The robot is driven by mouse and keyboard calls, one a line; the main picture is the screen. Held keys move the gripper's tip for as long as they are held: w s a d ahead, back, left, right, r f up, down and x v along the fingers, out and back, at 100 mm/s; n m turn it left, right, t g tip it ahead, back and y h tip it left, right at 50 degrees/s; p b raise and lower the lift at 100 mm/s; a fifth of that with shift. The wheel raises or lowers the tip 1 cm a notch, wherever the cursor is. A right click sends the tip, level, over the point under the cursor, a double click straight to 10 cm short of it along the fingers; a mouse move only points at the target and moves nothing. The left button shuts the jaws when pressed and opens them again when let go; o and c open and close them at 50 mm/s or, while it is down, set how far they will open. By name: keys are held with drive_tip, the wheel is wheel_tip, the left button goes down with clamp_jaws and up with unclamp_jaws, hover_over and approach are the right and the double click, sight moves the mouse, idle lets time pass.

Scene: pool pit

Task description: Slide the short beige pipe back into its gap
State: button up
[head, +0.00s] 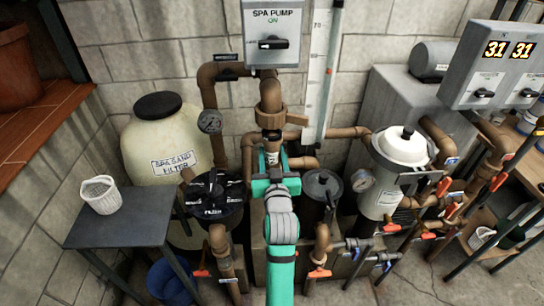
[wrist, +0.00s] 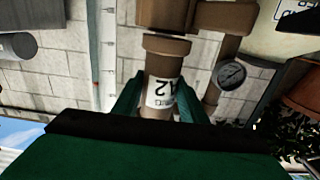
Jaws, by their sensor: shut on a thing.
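The short beige pipe (head: 271,147) has a white label and stands roughly upright below the brown valve (head: 270,117) under the spa pump box. In the wrist view the pipe (wrist: 161,78) shows "A2" upside down on its label, and one end meets or lines up closely with a wider brown collar (wrist: 166,46). My gripper (head: 274,183) is shut on the pipe, with a green finger on each side in the wrist view (wrist: 161,100). The pipe's other end is hidden by my gripper in the wrist view. I cannot tell whether both ends are seated.
A pressure gauge (head: 210,121) and brown pipe stand left of the pipe. A black-lidded filter (head: 214,193) is at lower left and a dark canister (head: 322,187) at right, both close to my gripper. A grey table (head: 122,222) holds a white basket (head: 100,194).

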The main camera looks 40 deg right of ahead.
drive_tip(key=shift+w, duration=0.2)
drive_tip(key=shift+w+d, duration=0.1)
drive_tip(key=shift+w, duration=0.05)
drive_tip(key=shift+d, duration=0.2)
drive_tip(key=shift+w+d, duration=0.1)
drive_tip(key=shift+d, duration=0.05)
drive_tip(key=shift+w, duration=0.1)
idle(0.4)
drive_tip(key=shift+x, duration=1)
idle(0.4)
drive_tip(key=shift+c, duration=0.4)
drive_tip(key=shift+w+d, duration=0.1)
drive_tip(key=shift+w, duration=0.05)
drive_tip(key=shift+c, duration=0.5)
drive_tip(key=shift+w+d, duration=0.1)
drive_tip(key=shift+w, duration=0.1)
clamp_jaws()
